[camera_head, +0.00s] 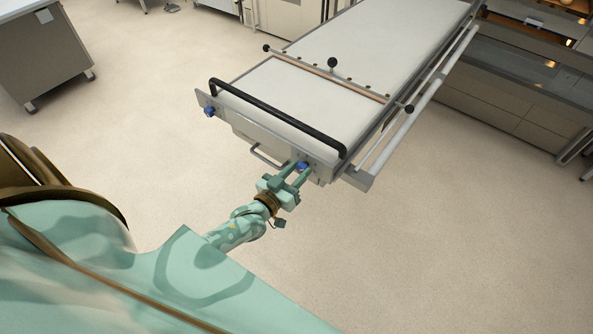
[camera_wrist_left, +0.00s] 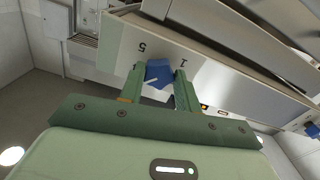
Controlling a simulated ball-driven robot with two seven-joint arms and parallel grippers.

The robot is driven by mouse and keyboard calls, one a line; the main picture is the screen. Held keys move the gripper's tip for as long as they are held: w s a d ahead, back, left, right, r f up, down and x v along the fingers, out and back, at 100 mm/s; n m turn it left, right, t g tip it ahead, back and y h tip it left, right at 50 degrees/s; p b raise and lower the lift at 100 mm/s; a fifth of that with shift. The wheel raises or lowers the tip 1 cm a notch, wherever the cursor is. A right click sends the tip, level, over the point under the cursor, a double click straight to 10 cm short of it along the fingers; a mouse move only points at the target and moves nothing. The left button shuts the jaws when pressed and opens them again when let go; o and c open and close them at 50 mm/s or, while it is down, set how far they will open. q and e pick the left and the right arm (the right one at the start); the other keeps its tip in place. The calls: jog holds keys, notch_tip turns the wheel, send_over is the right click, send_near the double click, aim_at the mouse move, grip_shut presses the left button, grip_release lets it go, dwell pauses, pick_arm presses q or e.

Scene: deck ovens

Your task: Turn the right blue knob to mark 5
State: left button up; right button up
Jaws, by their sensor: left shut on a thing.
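The right blue knob (camera_head: 302,165) is on the end panel of the long white-topped machine, near its right corner. In the left wrist view the blue knob (camera_wrist_left: 158,72) sits between the two green fingers of my left gripper (camera_wrist_left: 159,84). My left gripper (camera_head: 295,173) is shut on it. A white line shows on the knob's lower part in that view. Other marks are not readable behind the fingers. My right gripper is not in view.
A second blue knob (camera_head: 209,111) is at the panel's left end. A black bar (camera_head: 275,115) runs along the machine's near edge, and a grey handle (camera_head: 266,157) hangs below the panel. Deck ovens (camera_head: 520,90) stand at the right. The floor around is clear.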

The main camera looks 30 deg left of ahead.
pick_arm(q)
jog(key=m, duration=0.3)
jog(key=shift+m, duration=0.4)
jog(key=m, duration=0.3)
jog(key=shift+m, duration=0.3)
jog(key=m, duration=0.3)
jog(key=shift+f+m+b, duration=0.1)
jog(key=shift+m+b, duration=0.65)
jog(key=shift+m, duration=1.45)
jog(key=o, duration=1)
jog(key=shift+s, duration=0.15)
jog(key=s, duration=1)
jog(key=s+a+b, duration=0.1)
jog(key=s, duration=0.5)
jog(key=shift+a, duration=0.1)
